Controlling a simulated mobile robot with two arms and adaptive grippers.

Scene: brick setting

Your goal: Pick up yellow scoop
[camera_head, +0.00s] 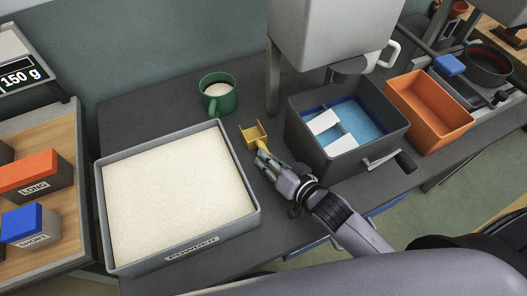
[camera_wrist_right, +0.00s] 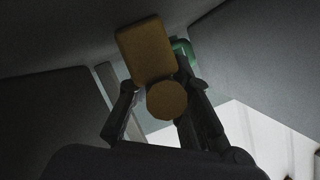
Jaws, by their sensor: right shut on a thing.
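The yellow scoop (camera_head: 254,134) is between the powder tray and the dark grey bin in the head view. My right gripper (camera_head: 264,155) is shut on its handle end, with the square cup pointing away from the gripper. In the right wrist view the scoop (camera_wrist_right: 146,50) shows dark yellow between the fingers (camera_wrist_right: 158,108), its round handle end facing the camera. I cannot tell how far it is above the table. My left gripper is not in view.
A wide tray of pale powder (camera_head: 164,250) stands left of the scoop. A green mug (camera_head: 225,104) is behind it. The dark grey bin (camera_head: 337,160) with a crank stands to the right, beside an orange bin (camera_head: 439,130). Labelled blocks (camera_head: 38,187) lie at far left.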

